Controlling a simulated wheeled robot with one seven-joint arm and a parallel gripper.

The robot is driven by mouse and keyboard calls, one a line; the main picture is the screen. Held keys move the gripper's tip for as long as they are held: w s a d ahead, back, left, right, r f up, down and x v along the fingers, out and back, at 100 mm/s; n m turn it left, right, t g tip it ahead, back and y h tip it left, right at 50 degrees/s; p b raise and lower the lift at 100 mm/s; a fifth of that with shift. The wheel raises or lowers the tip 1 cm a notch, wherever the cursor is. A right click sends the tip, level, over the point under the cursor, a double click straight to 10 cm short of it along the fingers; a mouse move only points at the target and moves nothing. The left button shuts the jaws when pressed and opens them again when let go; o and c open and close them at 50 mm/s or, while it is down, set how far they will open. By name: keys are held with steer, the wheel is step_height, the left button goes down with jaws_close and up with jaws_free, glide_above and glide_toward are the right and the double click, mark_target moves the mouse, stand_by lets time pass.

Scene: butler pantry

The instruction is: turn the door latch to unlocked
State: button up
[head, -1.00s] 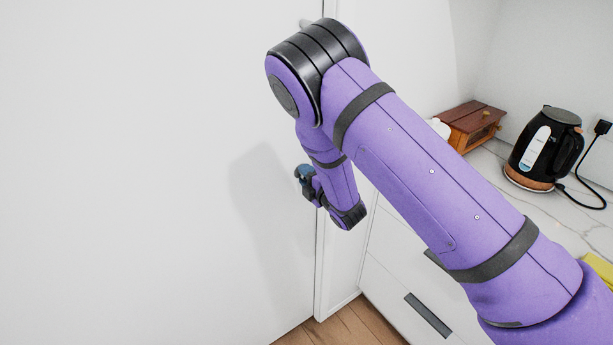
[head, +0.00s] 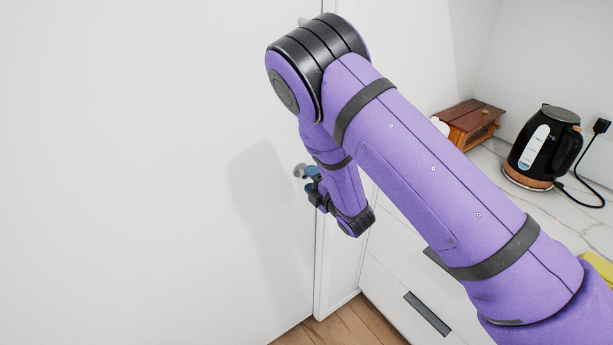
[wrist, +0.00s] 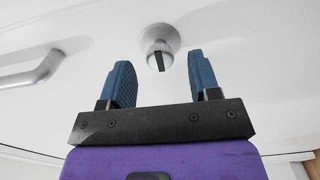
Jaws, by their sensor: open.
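The door latch (wrist: 160,43) is a round silver knob with a dark slot or bar on its face, mounted on the white door (head: 150,150). In the wrist view it sits beyond my gripper (wrist: 160,82), centred between the two blue fingertips and apart from them. My gripper is open and empty. In the head view the latch (head: 299,170) shows as a small silver round on the door, just left of my gripper (head: 311,174). My arm covers part of the door's edge there.
A silver door handle (wrist: 35,72) is at the left in the wrist view. On the right, a marble counter (head: 545,210) holds a black kettle (head: 545,148) and a wooden box (head: 468,124). White drawers (head: 390,285) stand below. Wooden floor (head: 345,327) shows at the bottom.

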steer(key=v, duration=0.7)
steer(key=shift+s+d, duration=0.2)
steer(key=shift+s, duration=0.1)
